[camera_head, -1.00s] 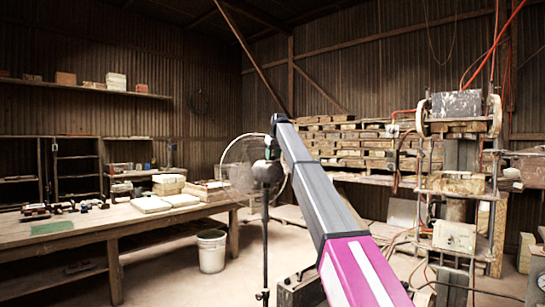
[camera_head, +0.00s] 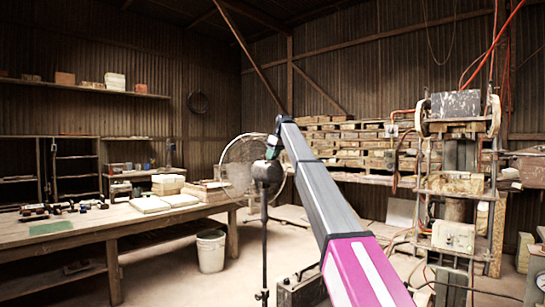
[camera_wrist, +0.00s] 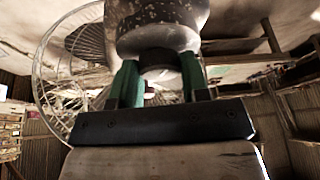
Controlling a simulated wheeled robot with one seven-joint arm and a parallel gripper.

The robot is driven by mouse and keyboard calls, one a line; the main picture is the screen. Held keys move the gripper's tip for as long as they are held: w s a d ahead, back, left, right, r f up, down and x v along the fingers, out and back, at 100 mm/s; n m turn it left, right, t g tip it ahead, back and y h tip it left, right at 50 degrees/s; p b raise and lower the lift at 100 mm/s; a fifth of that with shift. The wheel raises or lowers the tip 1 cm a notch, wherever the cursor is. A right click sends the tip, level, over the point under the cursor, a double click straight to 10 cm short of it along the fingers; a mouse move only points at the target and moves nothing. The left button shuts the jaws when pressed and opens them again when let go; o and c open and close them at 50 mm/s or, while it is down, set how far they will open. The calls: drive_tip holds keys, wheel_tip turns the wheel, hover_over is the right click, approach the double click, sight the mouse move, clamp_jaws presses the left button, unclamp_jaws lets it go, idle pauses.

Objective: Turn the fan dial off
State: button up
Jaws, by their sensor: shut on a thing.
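The pedestal fan stands on a thin pole, with its round wire cage (camera_head: 240,165) left of my arm and its dark motor housing (camera_head: 266,172) at the top of the pole. In the wrist view the speckled housing (camera_wrist: 160,22) fills the top middle, with part of the cage (camera_wrist: 50,75) at the left. The fan dial (camera_wrist: 160,58) is a dark round knob under the housing. My gripper (camera_wrist: 158,80) has its green fingers on both sides of the dial and is shut on it. In the head view my gripper (camera_head: 273,148) is small and the dial cannot be made out.
A long wooden workbench (camera_head: 130,222) with tiles and small tools stands at the left. A white bucket (camera_head: 211,251) is on the floor by it. The tile press (camera_head: 456,190) with hoses stands at the right. Stacked bricks (camera_head: 345,150) line the back.

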drive_tip(key=o, duration=0.9)
drive_tip(key=shift+o, duration=0.2)
drive_tip(key=v, duration=1.1)
drive_tip(key=shift+f, duration=0.1)
